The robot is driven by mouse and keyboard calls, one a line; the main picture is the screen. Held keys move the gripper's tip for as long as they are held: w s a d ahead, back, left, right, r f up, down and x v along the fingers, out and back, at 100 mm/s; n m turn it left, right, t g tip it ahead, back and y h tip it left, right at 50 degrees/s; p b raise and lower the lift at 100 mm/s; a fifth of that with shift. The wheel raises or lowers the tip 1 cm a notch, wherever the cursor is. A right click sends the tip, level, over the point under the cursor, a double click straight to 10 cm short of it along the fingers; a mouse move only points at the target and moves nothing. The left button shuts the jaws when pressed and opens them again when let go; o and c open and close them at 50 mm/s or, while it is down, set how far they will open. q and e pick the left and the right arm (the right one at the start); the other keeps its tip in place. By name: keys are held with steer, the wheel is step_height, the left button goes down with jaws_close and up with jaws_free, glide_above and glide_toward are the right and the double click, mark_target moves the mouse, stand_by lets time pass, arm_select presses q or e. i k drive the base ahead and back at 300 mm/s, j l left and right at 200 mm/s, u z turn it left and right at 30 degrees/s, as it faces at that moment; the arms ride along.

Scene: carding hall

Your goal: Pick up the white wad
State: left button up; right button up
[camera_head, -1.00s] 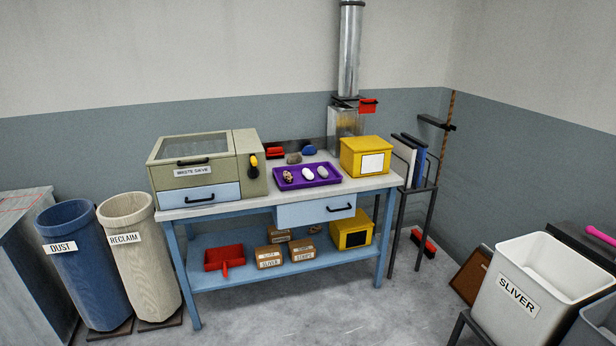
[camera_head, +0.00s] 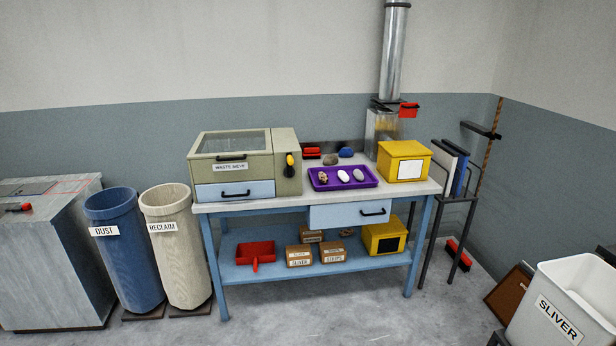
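The white wad (camera_head: 344,176) lies in the purple tray (camera_head: 318,185) on top of the blue-legged workbench (camera_head: 282,200). It is the middle one of three wads in a row. A speckled brownish wad (camera_head: 323,177) lies to its left and a greyish wad (camera_head: 359,175) to its right. Neither of my grippers shows in the head view.
The waste sieve box (camera_head: 230,166) stands left of the tray and a yellow box (camera_head: 404,161) right of it. Blue (camera_head: 125,250) and cream (camera_head: 178,250) bins stand left of the bench. A white sliver bin (camera_head: 575,290) stands front right. The floor before the bench is clear.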

mark_target(341, 175)
steer(key=i+l+u, duration=0.25)
steer(key=u, duration=0.15)
steer(key=i+l+u, duration=0.15)
steer(key=l+u, duration=0.3)
steer(key=i+l+u, duration=0.1)
steer(key=l, duration=0.25)
steer(key=i+l+u, duration=0.1)
steer(key=l, duration=0.3)
steer(key=l+u, duration=0.1)
steer(key=l, duration=0.25)
steer(key=i+l, duration=0.1)
steer(key=l, duration=0.25)
steer(key=i+l, duration=0.1)
steer(key=l, duration=0.25)
steer(key=i+l, duration=0.1)
steer(key=l, duration=0.25)
steer(key=u, duration=0.05)
